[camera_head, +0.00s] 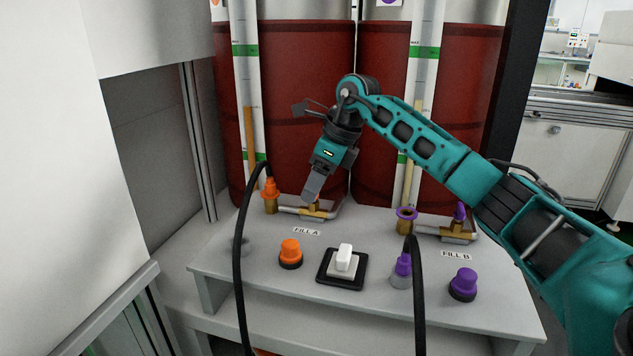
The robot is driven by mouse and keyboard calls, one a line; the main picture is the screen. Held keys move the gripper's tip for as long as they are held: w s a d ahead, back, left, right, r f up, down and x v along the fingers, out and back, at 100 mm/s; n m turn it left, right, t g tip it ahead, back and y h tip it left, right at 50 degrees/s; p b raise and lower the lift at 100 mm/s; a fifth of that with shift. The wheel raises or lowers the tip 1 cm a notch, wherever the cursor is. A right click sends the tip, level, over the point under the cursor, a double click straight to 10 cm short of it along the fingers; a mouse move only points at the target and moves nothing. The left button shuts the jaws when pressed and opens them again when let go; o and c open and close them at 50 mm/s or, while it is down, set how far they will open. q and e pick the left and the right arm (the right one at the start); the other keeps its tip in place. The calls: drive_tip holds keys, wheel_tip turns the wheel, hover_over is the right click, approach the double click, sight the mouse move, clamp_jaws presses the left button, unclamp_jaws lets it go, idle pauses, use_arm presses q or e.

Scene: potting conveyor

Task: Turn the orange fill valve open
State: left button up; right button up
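The orange fill valve (319,211) is a brass body on the silver pipe behind the FILL A label (306,231). Its handle is mostly hidden behind my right gripper. My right gripper (309,196) reaches down from above with its fingertips right at the valve. The fingers overlap from this side, so I cannot tell whether they are shut on the handle or only beside it. My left gripper is not in view.
An orange hose connector (270,196) with a black hose stands left of the valve. An orange knob (290,252), a white switch (343,261) and a purple knob (464,283) are in front. The purple valve (459,228) is at right. Red tanks (300,110) stand behind.

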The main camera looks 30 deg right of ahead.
drive_tip(key=c, duration=0.8)
drive_tip(key=shift+c, duration=0.2)
